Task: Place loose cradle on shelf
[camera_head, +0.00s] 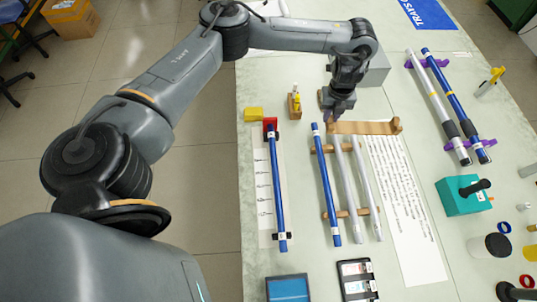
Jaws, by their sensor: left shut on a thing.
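My left gripper (336,113) reaches in from the upper left and points down at the table. It is shut on the left end of a light wooden cradle (365,128), a bar with raised ends. The bar lies crosswise just beyond the far ends of three rods; whether it touches the table is hard to tell. These are a blue rod (326,185) and two pale grey rods (345,180) (366,185), resting across two more wooden supports (327,148) (343,214). I cannot identify a shelf. My right gripper is not in view.
Two rods (439,105) (457,105) rest on purple supports at right. A teal box (462,195) stands at right. A grey box (375,70) stands behind the gripper.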

